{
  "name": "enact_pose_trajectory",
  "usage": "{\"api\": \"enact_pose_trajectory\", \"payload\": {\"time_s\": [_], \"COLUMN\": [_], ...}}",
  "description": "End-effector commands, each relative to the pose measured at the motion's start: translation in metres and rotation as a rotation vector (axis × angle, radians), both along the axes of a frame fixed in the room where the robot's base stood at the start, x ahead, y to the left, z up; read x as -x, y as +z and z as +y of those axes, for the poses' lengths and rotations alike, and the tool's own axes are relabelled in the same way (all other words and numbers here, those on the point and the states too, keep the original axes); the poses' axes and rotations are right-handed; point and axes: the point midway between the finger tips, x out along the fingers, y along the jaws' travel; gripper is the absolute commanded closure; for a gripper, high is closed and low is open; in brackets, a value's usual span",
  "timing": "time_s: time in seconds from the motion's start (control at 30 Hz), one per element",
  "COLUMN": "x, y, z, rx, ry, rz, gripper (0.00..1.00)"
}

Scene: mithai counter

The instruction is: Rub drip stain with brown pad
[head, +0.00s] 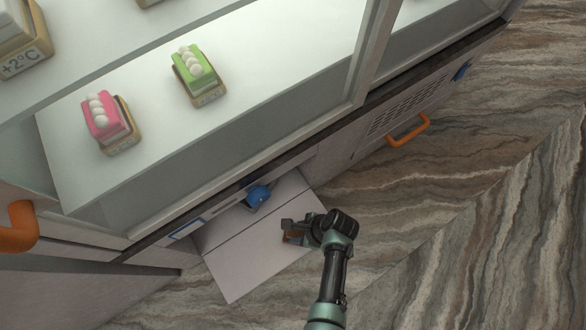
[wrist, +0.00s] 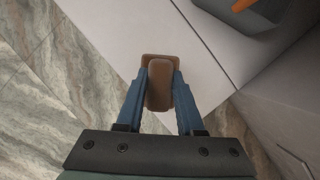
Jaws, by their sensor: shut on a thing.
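My gripper (head: 291,231) is shut on the brown pad (head: 290,238) over the right part of a pale panel (head: 238,272) that juts out from the foot of the counter. In the wrist view the brown pad (wrist: 158,58) sits between the two blue fingers of my gripper (wrist: 160,95), with its raised grip pinched between them and its flat base below. I cannot tell whether the pad touches the panel. I cannot make out a drip stain in either view; the pad or gripper may hide it.
A blue object (head: 258,195) sits at the panel's inner edge. A dark grey object (wrist: 262,14) with an orange part is at the wrist view's top right. The glass case above holds pink (head: 106,118) and green (head: 194,70) sweet stands. An orange handle (head: 409,130) sticks out rightward.

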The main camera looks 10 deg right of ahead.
Motion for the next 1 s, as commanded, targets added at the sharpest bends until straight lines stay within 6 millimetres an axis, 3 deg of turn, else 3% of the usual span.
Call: {"api": "enact_pose_trajectory", "payload": {"time_s": [0.03,0.4,0.87,1.0], "x": [0.000,0.003,0.003,-0.002], "y": [0.009,0.036,0.041,0.067], "z": [-0.001,-0.004,-0.003,0.003], "rx": [0.000,0.000,0.000,0.000], "ry": [0.000,0.005,0.016,0.094], "rz": [-0.001,0.000,-0.001,-0.002], "gripper": [1.00,1.00,1.00,1.00]}}
